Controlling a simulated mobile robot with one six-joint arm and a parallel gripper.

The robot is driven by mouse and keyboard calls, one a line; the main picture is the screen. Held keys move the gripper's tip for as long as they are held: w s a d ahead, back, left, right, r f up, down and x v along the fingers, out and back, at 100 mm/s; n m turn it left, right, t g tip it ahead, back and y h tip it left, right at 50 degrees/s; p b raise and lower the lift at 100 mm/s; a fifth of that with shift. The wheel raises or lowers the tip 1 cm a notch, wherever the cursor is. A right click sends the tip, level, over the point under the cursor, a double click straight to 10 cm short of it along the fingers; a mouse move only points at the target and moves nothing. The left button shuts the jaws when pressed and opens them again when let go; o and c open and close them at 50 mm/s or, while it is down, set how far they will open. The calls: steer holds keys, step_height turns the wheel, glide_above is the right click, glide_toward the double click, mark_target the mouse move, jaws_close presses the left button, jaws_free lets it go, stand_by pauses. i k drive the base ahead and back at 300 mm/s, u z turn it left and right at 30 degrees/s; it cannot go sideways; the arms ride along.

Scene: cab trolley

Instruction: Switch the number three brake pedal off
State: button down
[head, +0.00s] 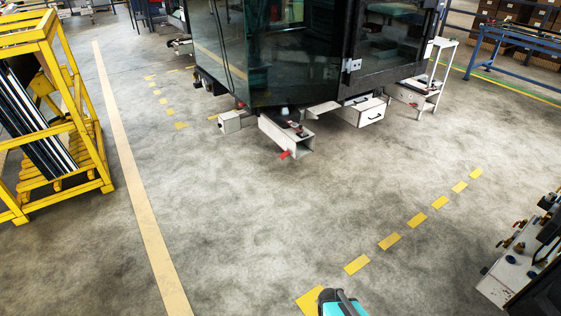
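A dark glass cab (265,50) stands on a trolley at the top centre. White frame parts of the trolley (285,137) stick out below it. A small red tab (285,155) shows at the low front end of the nearest white beam, and another small red part (241,105) shows by the white block to its left. These may be brake pedals. No numbers can be read, so I cannot tell which is number three or how it is set. A teal and black part, probably of my own body, shows at the bottom edge. My gripper is not in view.
A yellow rack (75,125) with dark panels stands at left. White steps (435,75) stand right of the cab. A bench with valves (515,265) is at the lower right. Open concrete floor with a yellow dashed line (417,220) lies between me and the cab.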

mark_target(283, 155)
steer(key=u, duration=0.35)
steer(key=i, duration=1.7)
steer(key=z, duration=0.25)
steer(key=k, duration=0.65)
steer(key=u, duration=0.35)
steer(key=i, duration=1.05)
steer(key=u, duration=0.45)
